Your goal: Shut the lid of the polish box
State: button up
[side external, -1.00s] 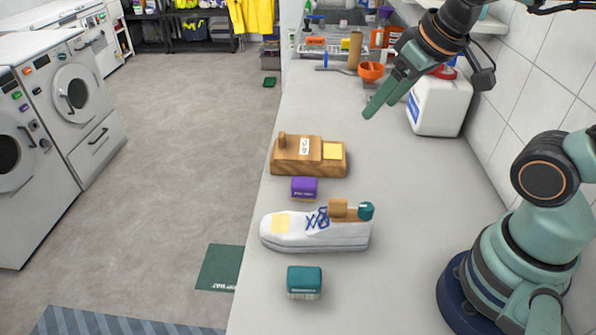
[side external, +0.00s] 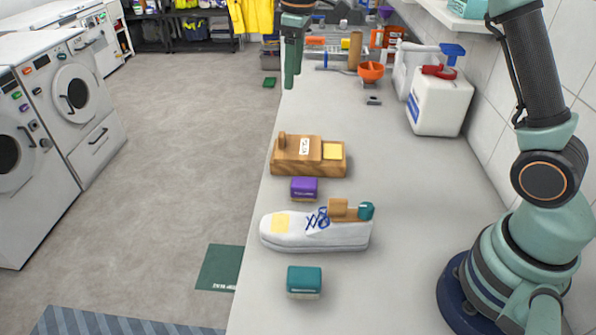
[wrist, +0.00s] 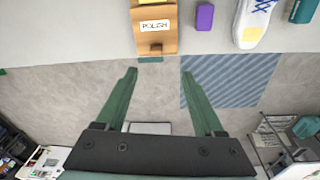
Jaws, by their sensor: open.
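The polish box (side external: 290,163) is a wooden box on the counter, with a white label on its top. A wooden knob (side external: 282,140) stands at its left end and a yellow patch (side external: 333,151) shows at its right end. How far the lid is open is hard to tell. The wrist view shows the box (wrist: 155,30) at the top, its POLISH label readable and its knob end facing my fingers. My gripper (wrist: 159,72) is open and empty, apart from the box. In the side view my gripper (side external: 290,85) hangs beyond the box, by the counter's left edge.
A purple brush (side external: 304,188), a white shoe (side external: 315,232) and a teal brush (side external: 304,281) stand in front of the box on the counter (side external: 410,230). White jugs (side external: 438,105) stand near the tiled wall. The floor (side external: 190,130) drops away left of the counter.

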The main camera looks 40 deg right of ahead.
jog(key=n+g, duration=0.1)
jog(key=n, duration=0.1)
send_near(281, 134)
notch_tip(281, 134, down, 10)
jog(key=shift+f, duration=0.15)
dwell(0.4)
grip_shut()
dwell(1.2)
